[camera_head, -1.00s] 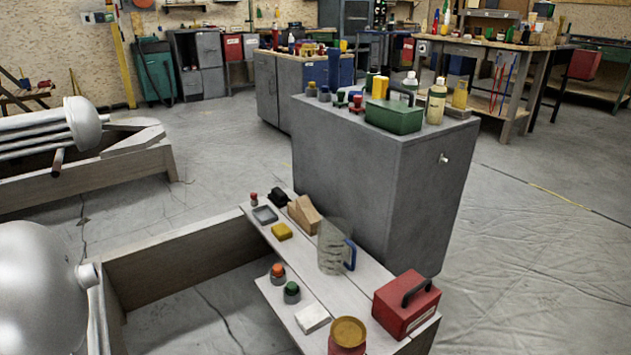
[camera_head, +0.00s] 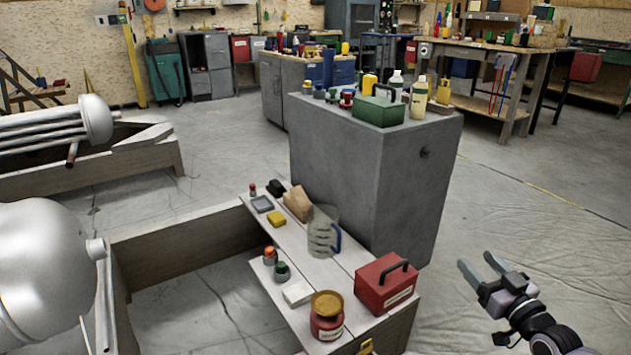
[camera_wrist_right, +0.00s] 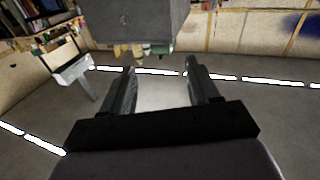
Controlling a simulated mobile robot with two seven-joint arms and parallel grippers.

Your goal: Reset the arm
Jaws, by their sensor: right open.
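My right gripper (camera_head: 482,272) is in the lower right of the head view, right of the red toolbox and over the sheeted floor. Its two fingers are apart with nothing between them. In the right wrist view the gripper (camera_wrist_right: 158,75) also shows open and empty, with both dark fingers spread. That view appears upside down, with the grey cabinet (camera_wrist_right: 138,22) at its top. My left gripper is not in view.
A low wooden bench (camera_head: 345,262) holds a red toolbox (camera_head: 385,283), a clear jug (camera_head: 323,232), a red jar (camera_head: 327,316) and small items. A grey cabinet (camera_head: 365,180) with a green box (camera_head: 378,111) stands behind. Open floor (camera_head: 540,225) lies to the right.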

